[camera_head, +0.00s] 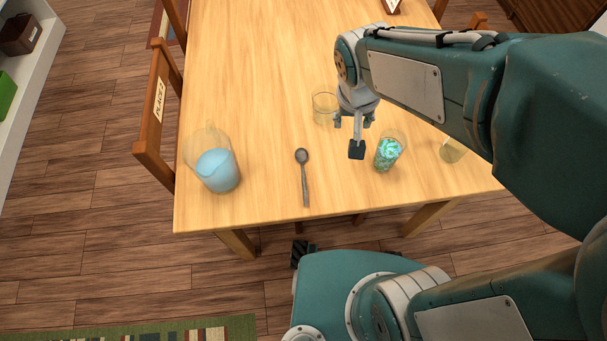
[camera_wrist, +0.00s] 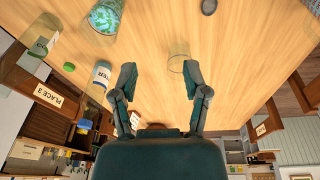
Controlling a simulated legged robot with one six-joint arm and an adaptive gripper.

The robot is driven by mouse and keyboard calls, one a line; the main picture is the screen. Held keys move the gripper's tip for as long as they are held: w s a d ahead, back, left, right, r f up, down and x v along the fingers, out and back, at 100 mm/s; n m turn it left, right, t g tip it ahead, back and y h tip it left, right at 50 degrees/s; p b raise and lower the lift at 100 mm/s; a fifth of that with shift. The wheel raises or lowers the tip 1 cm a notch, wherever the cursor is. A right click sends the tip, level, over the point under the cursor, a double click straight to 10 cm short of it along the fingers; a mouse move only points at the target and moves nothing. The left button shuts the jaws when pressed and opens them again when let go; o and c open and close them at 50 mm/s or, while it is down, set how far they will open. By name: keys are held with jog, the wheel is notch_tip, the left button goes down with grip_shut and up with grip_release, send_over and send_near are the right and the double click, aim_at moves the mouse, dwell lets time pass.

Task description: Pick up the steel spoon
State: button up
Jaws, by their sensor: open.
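The steel spoon (camera_head: 304,175) lies on the wooden table near its front edge, bowl toward the back and handle toward the front. My gripper (camera_head: 354,136) is over the table, to the right of the spoon and apart from it. In the wrist view my gripper's two fingers (camera_wrist: 159,80) are spread, with nothing between them. A dark grey oval at the top edge of the wrist view looks like the spoon's bowl (camera_wrist: 209,6); the rest of it is out of that view.
A chair (camera_head: 157,115) stands at the left.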

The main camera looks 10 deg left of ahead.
jog(key=a+f+g, duration=0.1)
jog(key=a+f, duration=0.6)
jog(key=f, duration=0.1)
jog(key=n+h, duration=0.1)
jog(key=h, duration=0.1)
send_near(303, 177)
jog(key=shift+g, duration=0.4)
jog(key=f, duration=0.1)
jog(key=w+f, duration=0.1)
jog(key=f, duration=0.2)
jog(key=shift+w+d+f, duration=0.2)
jog(key=shift+w+d, duration=0.1)
jog(key=shift+d, duration=0.1)
jog(key=shift+s+x, duration=0.2)
jog(key=shift+x, duration=1.2)
jog(key=shift+s+x, duration=0.2)
jog(key=shift+x, duration=1.15)
jog(key=shift+c, duration=0.3)
grip_shut()
